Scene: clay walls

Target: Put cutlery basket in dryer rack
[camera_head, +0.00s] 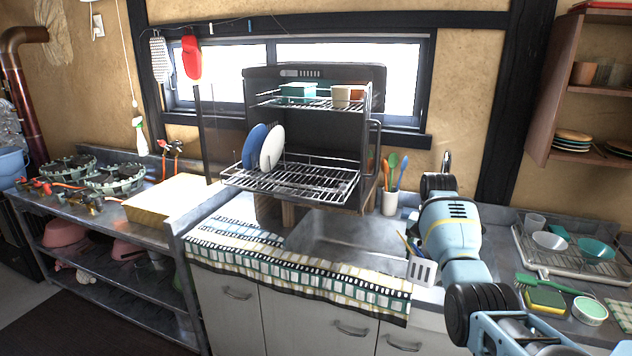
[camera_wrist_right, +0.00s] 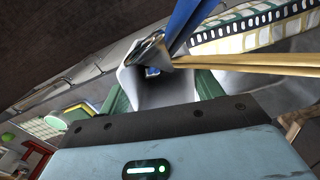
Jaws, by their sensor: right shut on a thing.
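The cutlery basket (camera_head: 422,271) is a small white slotted cup in front of the sink, with blue and yellow sticks showing at its top. My right gripper (camera_wrist_right: 163,88) is shut on it; in the head view my blue arm hides most of the grip. The wrist view shows the basket (camera_wrist_right: 152,90) between green fingers, with blue and yellow handles leaning out. The dryer rack (camera_head: 312,181) is a wire tray with an upper shelf, behind and left of the basket. Blue and white plates stand at its left. My left gripper is not in view.
A cup of coloured utensils (camera_head: 390,203) stands just right of the rack. A checked cloth (camera_head: 290,268) lies along the counter front. A dish tray (camera_head: 520,241) with bowls, a sponge (camera_head: 545,299) and a green tub (camera_head: 589,311) are at right. The rack's right part is bare.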

